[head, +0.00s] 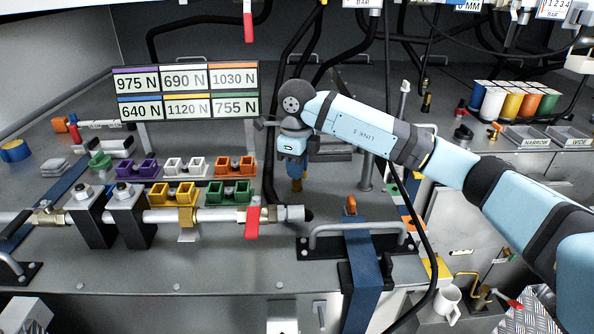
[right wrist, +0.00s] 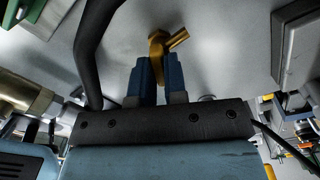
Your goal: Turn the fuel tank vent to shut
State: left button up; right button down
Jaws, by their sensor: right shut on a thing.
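The vent is a small brass fitting (right wrist: 157,45) with a short side lever pointing up and to the right in the right wrist view. In the head view only a bit of brass (head: 297,185) shows under my right gripper (head: 296,168). In the right wrist view, the blue fingers of this gripper (right wrist: 161,72) stand on both sides of the fitting's stem and are shut on it. The fingers and gripper body hide part of the fitting. My left gripper is not in view.
A pipe with a red-handled valve (head: 253,222) runs left of the gripper. A black hose (right wrist: 92,50) passes close beside it. A blue strap (head: 362,265) and a grey grab handle (head: 355,228) lie in front. Coloured clips (head: 173,193) and a label board (head: 186,92) stand left.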

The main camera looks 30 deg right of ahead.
jog(key=m, duration=0.2)
jog(key=shift+m+b, duration=0.35)
jog(key=shift+m, duration=0.05)
jog(key=m, duration=0.3)
jog(key=shift+m+b, duration=0.3)
jog(key=shift+b, duration=0.1)
jog(key=m, duration=0.6)
jog(key=shift+b, duration=0.35)
jog(key=shift+m, duration=0.4)
jog(key=c, duration=1.2)
grip_release()
jog(key=shift+o, duration=0.2)
jog(key=shift+r, duration=0.1)
notch_tip(320, 180, up, 14)
jog(key=shift+b, duration=0.3)
jog(key=shift+f, duration=0.2)
